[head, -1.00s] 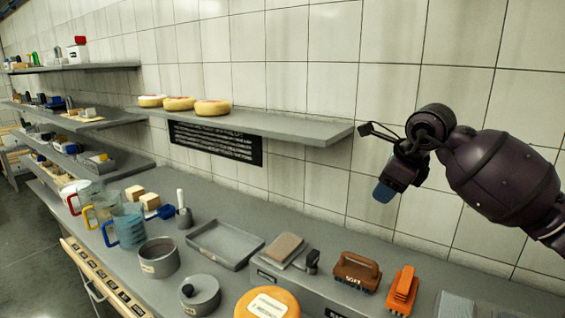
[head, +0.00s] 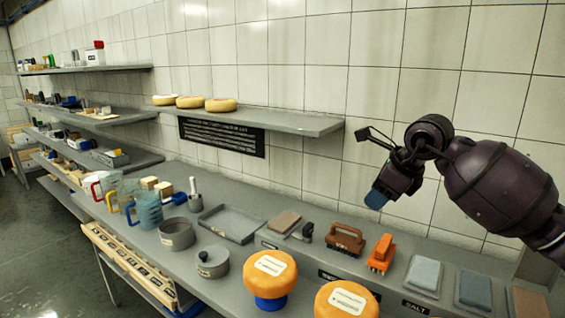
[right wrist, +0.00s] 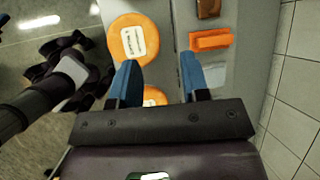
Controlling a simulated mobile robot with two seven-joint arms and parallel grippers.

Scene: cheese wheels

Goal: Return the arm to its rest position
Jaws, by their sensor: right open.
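My right gripper (head: 379,196) is raised in front of the tiled wall in the head view, above the right part of the counter. In the right wrist view its two blue fingertips (right wrist: 157,80) stand wide apart with nothing held between them. Below it lie an orange cheese wheel (right wrist: 122,35) and part of a second one. In the head view one orange cheese wheel (head: 280,268) sits on a blue stand, and another (head: 335,303) is cut by the bottom edge. My left gripper is not seen in the head view.
The counter (head: 235,295) holds an orange brush (head: 382,251), a brown brush (head: 345,238), a grey tray (head: 232,226), pots and jugs. Three cheese wheels (head: 190,102) rest on the wall shelf (head: 290,121). The air around the right gripper is clear.

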